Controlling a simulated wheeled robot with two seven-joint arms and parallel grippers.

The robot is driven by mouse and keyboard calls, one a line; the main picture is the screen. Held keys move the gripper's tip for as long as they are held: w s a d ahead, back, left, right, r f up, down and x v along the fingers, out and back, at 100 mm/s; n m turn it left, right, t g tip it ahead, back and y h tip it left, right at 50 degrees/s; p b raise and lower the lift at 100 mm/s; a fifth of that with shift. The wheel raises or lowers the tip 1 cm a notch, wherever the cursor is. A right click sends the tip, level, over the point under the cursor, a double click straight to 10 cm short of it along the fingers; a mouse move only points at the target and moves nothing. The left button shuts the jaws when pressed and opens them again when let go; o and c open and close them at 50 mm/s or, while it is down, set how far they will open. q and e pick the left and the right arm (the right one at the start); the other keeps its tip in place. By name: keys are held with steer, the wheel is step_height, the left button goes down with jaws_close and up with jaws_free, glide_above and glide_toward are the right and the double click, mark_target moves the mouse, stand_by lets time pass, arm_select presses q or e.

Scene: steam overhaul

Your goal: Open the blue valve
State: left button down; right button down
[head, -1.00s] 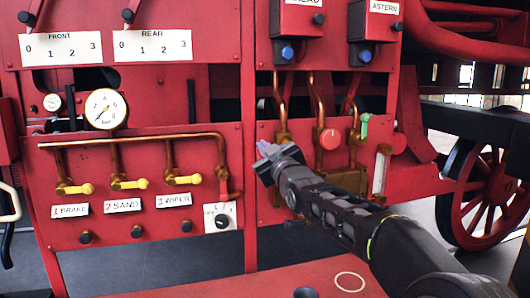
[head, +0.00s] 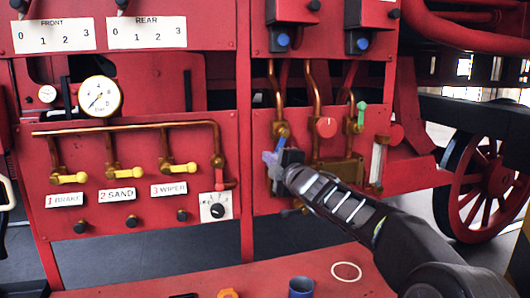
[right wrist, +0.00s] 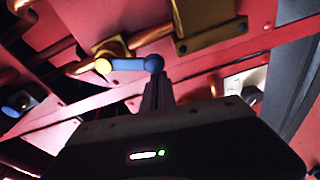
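The blue valve (head: 281,140) sits on a copper pipe on the right red panel, left of the round red knob. Its blue lever hangs downward in the head view. In the right wrist view the blue lever (right wrist: 130,65) runs sideways from a brass body to a ball end. My right gripper (head: 273,160) is at the lower end of the lever. Its fingers (right wrist: 157,92) look close together, with their tips at the ball end; I cannot tell whether they grip or only touch it. My left gripper is not in view.
A round red knob (head: 325,127) and a green lever (head: 361,113) are right of the blue valve. A brass block (head: 338,171) is below the knob. Yellow levers (head: 125,172) are on the left panel. A blue cup (head: 301,287) stands on the red surface below.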

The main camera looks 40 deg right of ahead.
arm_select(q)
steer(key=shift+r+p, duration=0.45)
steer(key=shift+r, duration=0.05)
arm_select(e)
steer(key=shift+s+d+f+n+g, duration=0.1)
steer(key=shift+s+d+f+n, duration=0.1)
steer(key=shift+d+n, duration=0.4)
steer(key=shift+s+d+f+n+g, duration=0.1)
steer(key=shift+d+f+n, duration=0.2)
steer(key=shift+n, duration=0.55)
steer(key=shift+s+d+f+n+g, duration=0.15)
steer(key=shift+d+n, duration=0.35)
steer(key=shift+n, duration=0.25)
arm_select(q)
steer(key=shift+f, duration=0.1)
